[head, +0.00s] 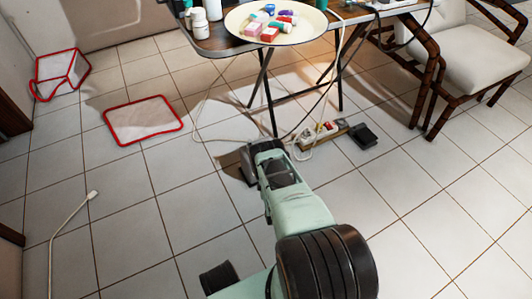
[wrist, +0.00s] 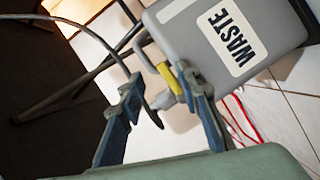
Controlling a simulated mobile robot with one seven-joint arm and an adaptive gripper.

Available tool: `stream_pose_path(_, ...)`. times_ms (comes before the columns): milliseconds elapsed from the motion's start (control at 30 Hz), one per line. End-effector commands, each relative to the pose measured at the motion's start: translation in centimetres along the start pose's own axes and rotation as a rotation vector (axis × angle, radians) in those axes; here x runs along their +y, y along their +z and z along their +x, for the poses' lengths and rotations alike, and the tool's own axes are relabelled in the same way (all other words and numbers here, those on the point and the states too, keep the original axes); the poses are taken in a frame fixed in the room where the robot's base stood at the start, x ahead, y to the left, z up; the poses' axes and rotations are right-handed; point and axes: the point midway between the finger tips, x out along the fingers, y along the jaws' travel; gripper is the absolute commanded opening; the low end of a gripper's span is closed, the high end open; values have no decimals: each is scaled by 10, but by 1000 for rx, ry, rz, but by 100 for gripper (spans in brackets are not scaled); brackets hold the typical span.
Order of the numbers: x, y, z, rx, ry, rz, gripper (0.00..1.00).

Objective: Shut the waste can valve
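The grey waste can (wrist: 185,45) fills the upper right of the wrist view, tilted in the picture, with a white WASTE label (wrist: 230,45). A valve with a yellow handle (wrist: 166,74) sticks out from its lower left side. My gripper (wrist: 158,82) is open, with its two blue fingers on either side of the valve. The right fingertip is close to the yellow handle; I cannot tell whether they touch. In the head view my arm hides the gripper and most of the can; a grey piece, apparently the can (head: 247,166), shows beside it.
A folding table (head: 215,42) with a round tray (head: 240,33) of small items stands behind the can. A power strip (head: 320,133) with cables lies to the right. A dark hose (wrist: 95,38) arcs close to the fingers.

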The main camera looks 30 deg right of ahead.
Motion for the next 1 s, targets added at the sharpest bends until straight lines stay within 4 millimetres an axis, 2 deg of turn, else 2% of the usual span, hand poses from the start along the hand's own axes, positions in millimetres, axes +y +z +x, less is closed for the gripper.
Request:
stream_pose_path(33,13,-7,1,8,11,2,27)
stream_pose_path(167,34,-16,0,12,17,3,27)
stream_pose_path(233,44,-20,-1,14,18,3,36)
stream_pose_path(333,58,-25,-3,16,20,5,27)
stream_pose_path(400,64,-28,-4,16,19,4,27)
stream_pose_path(600,72,-29,-8,11,13,3,27)
stream_pose_path(1000,72,-28,-9,8,10,2,27)
